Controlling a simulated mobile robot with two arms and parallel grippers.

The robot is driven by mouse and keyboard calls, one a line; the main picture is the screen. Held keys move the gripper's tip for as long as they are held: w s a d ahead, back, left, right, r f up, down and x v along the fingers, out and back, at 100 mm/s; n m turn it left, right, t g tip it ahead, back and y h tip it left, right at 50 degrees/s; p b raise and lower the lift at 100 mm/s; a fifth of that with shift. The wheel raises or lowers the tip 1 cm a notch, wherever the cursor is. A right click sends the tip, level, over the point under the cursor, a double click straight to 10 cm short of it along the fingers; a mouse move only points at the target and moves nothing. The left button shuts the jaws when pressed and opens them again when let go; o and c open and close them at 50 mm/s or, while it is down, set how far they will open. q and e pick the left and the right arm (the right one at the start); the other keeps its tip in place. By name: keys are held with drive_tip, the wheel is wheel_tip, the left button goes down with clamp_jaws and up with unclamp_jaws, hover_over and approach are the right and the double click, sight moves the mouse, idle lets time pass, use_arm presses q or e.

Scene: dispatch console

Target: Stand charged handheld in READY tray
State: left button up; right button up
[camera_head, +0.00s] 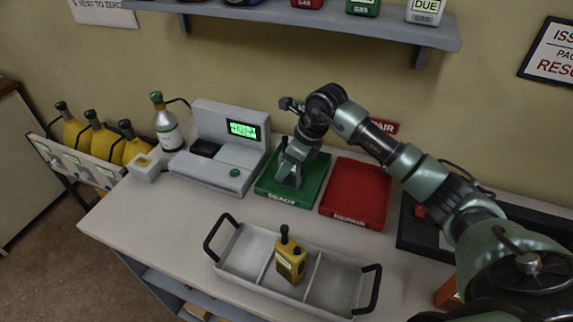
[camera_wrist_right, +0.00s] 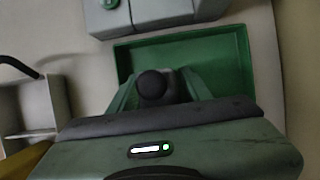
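A yellow handheld (camera_head: 291,262) with a thick black antenna stands in the middle compartment of the grey carrier (camera_head: 240,262) with black handles. The green READY tray (camera_head: 310,188) lies on the counter; it also shows in the right wrist view (camera_wrist_right: 228,52). My right gripper (camera_head: 290,182) points down over the READY tray, away from the yellow handheld. In the right wrist view a dark round knob (camera_wrist_right: 152,84) shows between its fingers. I cannot tell what it is or whether it is gripped. My left gripper is not in view.
A red REPAIR tray (camera_head: 356,192) lies right of the READY tray. A grey console with a lit green screen (camera_head: 243,129) stands left of it, beside a green-capped bottle (camera_head: 166,125). A rack of yellow bottles (camera_head: 105,143) is at far left. A shelf (camera_head: 300,18) overhangs the back.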

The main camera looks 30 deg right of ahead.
drive_tip(key=shift+r, duration=0.15)
drive_tip(key=shift+r, duration=0.2)
drive_tip(key=b+v, duration=0.2)
drive_tip(key=v, duration=0.9)
drive_tip(key=shift+s+r, duration=0.15)
drive_tip(key=shift+r, duration=0.15)
drive_tip(key=shift+d, duration=0.1)
